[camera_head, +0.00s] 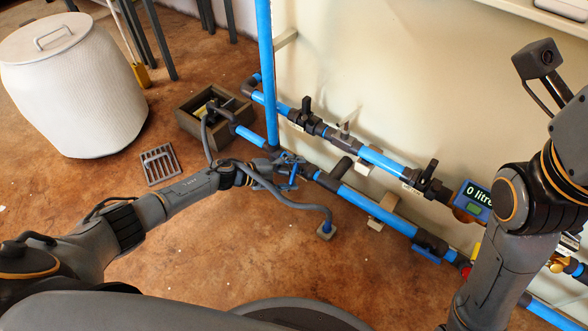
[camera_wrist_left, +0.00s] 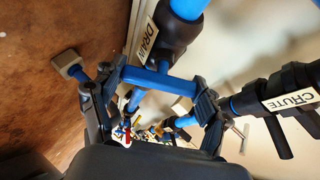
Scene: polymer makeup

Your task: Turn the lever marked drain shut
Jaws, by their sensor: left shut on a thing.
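The drain lever is a blue bar (camera_wrist_left: 160,80) on a black valve, beside a white label reading DRAIN (camera_wrist_left: 148,40) in the left wrist view. In that view the bar lies across the line of its pipe. My left gripper (camera_wrist_left: 155,97) has a finger at each end of the bar and is shut on it. In the head view my left gripper (camera_head: 288,168) is at the lower pipe, near the wall's foot, and partly hides the valve. My right arm stands at the right, its gripper out of view.
A valve with a CHUTE label (camera_wrist_left: 290,100) sits close by on the neighbouring pipe. A floor grate (camera_head: 160,165) and a white bin (camera_head: 75,90) are at left.

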